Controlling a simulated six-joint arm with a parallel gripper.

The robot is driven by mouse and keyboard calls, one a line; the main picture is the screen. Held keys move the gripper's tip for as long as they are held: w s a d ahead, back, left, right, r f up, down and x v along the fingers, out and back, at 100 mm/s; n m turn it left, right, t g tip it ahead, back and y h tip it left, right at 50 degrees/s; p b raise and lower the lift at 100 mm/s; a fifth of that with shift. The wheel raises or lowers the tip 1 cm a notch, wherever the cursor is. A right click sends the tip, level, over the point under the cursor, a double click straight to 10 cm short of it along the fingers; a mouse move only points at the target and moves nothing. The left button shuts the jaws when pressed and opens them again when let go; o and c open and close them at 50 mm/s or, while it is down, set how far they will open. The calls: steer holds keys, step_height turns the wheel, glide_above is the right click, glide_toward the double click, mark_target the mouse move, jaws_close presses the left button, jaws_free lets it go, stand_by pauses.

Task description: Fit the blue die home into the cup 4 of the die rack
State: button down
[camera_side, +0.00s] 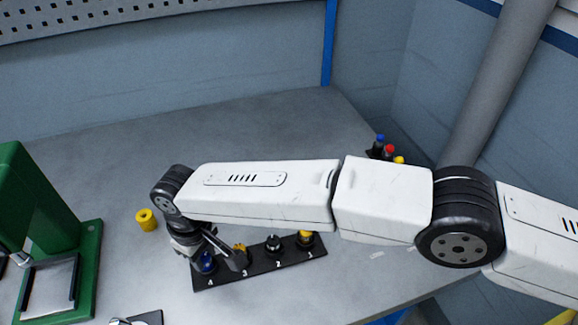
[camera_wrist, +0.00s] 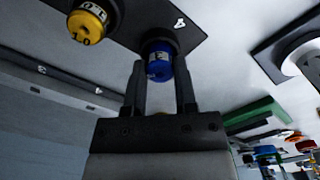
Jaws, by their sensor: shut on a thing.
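The blue die (camera_wrist: 158,66) is between the fingers of my gripper (camera_wrist: 160,88) in the wrist view. Its far end is at the dark ring of cup 4 (camera_wrist: 165,37), beside the printed 4; how deep it sits cannot be told. In the side view the blue die (camera_side: 206,264) shows at the left end of the black die rack (camera_side: 259,276), above the number 4. My gripper (camera_side: 217,256) is shut on it there, partly hiding it. A yellow die (camera_wrist: 87,24) stands in the neighbouring cup 3.
Cup 2 (camera_side: 273,242) holds no coloured die that I can see; cup 1 (camera_side: 306,237) has a yellow one. A loose yellow cylinder (camera_side: 146,220) stands left of the rack. A green press (camera_side: 62,262) is at far left. Small coloured-top items (camera_side: 388,149) stand behind my arm.

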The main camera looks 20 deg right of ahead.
steer(key=shift+s+d+f, duration=0.1)
steer(key=shift+f, duration=0.45)
stand_by(0.4)
steer(key=shift+c, duration=1.6)
jaws_free()
steer(key=shift+r, duration=0.1)
steer(key=shift+r, duration=0.1)
steer(key=shift+r, duration=3.8)
